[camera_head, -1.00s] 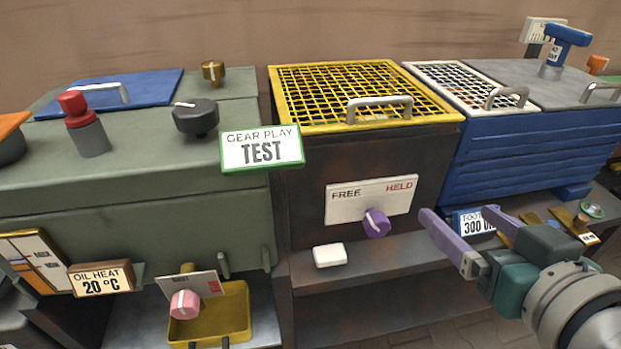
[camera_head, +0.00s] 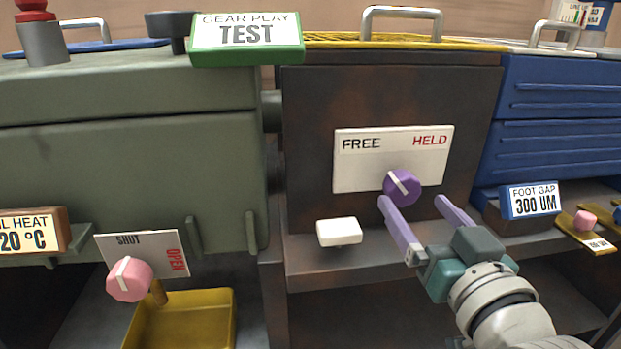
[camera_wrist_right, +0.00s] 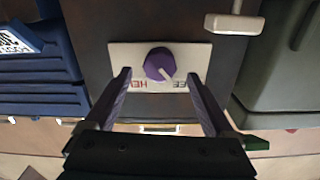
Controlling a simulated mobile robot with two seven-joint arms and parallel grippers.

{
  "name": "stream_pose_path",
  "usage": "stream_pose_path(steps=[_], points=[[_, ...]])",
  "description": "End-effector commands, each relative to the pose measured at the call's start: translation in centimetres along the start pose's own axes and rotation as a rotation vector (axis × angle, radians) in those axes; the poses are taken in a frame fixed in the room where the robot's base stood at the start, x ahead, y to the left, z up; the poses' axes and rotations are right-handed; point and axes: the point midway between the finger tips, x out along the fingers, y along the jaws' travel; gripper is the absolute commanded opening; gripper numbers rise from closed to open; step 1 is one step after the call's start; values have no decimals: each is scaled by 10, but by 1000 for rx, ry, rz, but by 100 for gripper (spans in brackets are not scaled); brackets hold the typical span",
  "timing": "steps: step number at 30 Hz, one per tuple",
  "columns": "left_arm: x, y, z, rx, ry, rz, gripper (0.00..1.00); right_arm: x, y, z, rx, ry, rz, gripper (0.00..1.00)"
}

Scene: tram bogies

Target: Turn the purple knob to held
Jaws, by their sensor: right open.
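The purple knob (camera_head: 402,187) sits at the lower edge of a white plate (camera_head: 372,166) marked FREE on the left and HELD on the right. Its white pointer line tilts up and to the left, toward FREE. My right gripper (camera_head: 418,205) is open, just below and in front of the knob, with its purple fingers spread and pointing at it. In the right wrist view the knob (camera_wrist_right: 159,64) lies ahead, between and beyond the two fingertips (camera_wrist_right: 160,80), with nothing in the jaws. My left gripper is not in view.
A white block (camera_head: 339,232) sticks out left of the knob above the shelf. A pink knob (camera_head: 129,279) and a yellow tray (camera_head: 190,320) are at lower left. A FOOT GAP sign (camera_head: 532,200) stands to the right, below the blue box (camera_head: 560,150).

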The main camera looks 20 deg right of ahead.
Motion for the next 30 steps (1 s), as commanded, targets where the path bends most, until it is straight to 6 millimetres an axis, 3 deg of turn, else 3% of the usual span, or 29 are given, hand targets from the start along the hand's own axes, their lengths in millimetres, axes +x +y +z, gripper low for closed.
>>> stream_pose_path(steps=[3,9,19,30], points=[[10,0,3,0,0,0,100,23,0,2,-1,3,-1,88],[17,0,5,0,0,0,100,45,0,2,-1,-1,-1,88],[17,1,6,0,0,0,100,49,0,1,-1,-2,-1,88],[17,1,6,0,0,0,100,49,0,1,-1,-2,-1,46]])
